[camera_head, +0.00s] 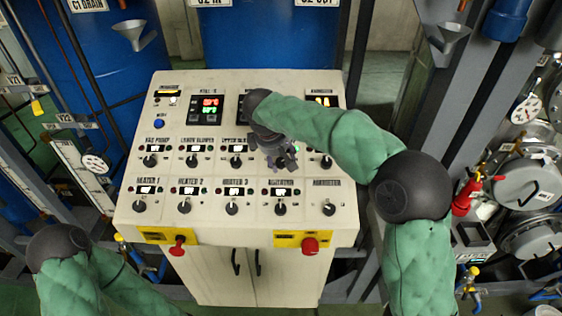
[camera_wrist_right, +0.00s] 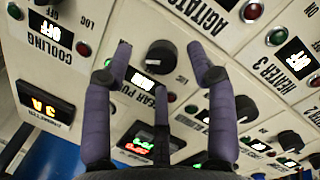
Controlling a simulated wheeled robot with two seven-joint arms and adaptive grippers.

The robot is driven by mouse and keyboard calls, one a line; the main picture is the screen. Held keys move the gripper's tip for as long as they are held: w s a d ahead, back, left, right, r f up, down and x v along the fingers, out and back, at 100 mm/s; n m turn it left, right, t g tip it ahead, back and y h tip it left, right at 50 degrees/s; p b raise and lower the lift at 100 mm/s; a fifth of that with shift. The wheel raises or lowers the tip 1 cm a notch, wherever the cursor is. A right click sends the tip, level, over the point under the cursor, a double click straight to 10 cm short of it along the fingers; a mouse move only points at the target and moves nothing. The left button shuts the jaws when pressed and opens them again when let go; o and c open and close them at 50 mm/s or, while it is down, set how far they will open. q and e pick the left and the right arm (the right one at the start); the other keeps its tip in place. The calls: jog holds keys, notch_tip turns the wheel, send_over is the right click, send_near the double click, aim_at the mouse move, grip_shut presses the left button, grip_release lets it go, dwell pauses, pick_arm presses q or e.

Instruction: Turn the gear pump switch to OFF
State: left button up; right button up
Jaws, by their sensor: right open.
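The gear pump switch is a round black knob (camera_wrist_right: 161,57) on the cream panel. In the right wrist view, which shows the panel upside down, it lies between my fingertips, with its partly covered label and lit display below it. I cannot read its setting. My right gripper (camera_head: 282,161) is open over the panel's upper knob row, with a finger on each side of the knob and a visible gap to it. In the head view the gripper hides this switch. My left gripper is not in view; only the left arm shows at lower left.
The control panel (camera_head: 130,222) carries other close knobs: heater 3 (camera_head: 232,209), agitator (camera_head: 280,209) and cooling (camera_head: 326,162).

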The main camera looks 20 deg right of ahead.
aim_at(281, 163)
jog(key=shift+x, duration=1.25)
